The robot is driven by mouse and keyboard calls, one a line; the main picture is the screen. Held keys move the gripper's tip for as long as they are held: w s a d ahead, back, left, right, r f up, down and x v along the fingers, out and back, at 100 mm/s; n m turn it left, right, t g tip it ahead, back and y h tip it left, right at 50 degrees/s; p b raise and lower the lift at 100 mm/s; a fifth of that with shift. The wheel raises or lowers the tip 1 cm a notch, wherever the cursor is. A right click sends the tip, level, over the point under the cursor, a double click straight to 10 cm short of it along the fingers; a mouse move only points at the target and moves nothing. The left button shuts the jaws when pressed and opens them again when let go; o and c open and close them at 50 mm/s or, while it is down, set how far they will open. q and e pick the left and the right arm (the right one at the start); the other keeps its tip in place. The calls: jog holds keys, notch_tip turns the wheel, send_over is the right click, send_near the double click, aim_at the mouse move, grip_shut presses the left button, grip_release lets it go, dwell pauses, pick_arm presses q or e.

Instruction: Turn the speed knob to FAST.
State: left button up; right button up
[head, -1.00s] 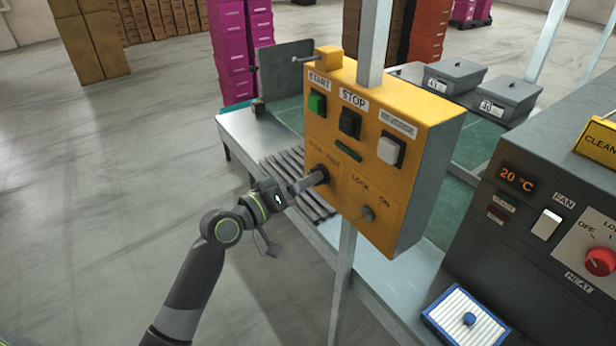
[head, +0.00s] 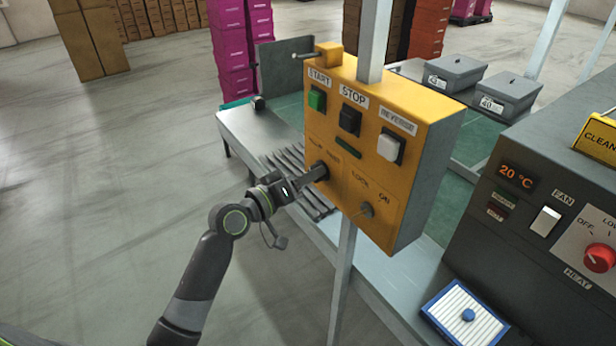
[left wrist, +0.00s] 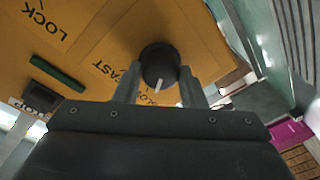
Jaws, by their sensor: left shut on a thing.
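The speed knob (left wrist: 160,62) is a round black knob on the front of the yellow control box (head: 418,125). In the head view the knob (head: 318,171) sits below the green START button, mostly covered by my gripper. My left gripper (left wrist: 158,75) is shut on the knob, one finger on each side. The knob's white pointer points down in the left wrist view, towards a partly hidden label ending in "LOW". The FAST label (left wrist: 117,78) is left of the knob there. My right gripper is not in view.
A metal post (head: 342,285) carries the box. A conveyor table (head: 245,135) stands behind; a dark heater panel (head: 480,240) is at right.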

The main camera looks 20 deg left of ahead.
pick_arm(q)
jog(key=m+b, duration=0.7)
jog(key=b, duration=0.2)
jog(key=m+h+b, duration=0.1)
jog(key=m+b, duration=0.6)
jog(key=b, duration=0.2)
jog(key=shift+f+h+b, duration=0.2)
jog(key=shift+h+b, duration=0.1)
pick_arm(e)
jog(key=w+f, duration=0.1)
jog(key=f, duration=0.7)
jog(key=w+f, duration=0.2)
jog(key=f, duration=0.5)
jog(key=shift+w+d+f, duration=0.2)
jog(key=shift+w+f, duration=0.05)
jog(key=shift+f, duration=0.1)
pick_arm(q)
jog(key=shift+m+b, duration=0.35)
jog(key=shift+m, duration=0.05)
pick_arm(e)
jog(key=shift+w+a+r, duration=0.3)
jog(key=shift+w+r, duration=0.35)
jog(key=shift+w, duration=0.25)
pick_arm(q)
jog(key=shift+r, duration=0.1)
jog(key=o, duration=1)
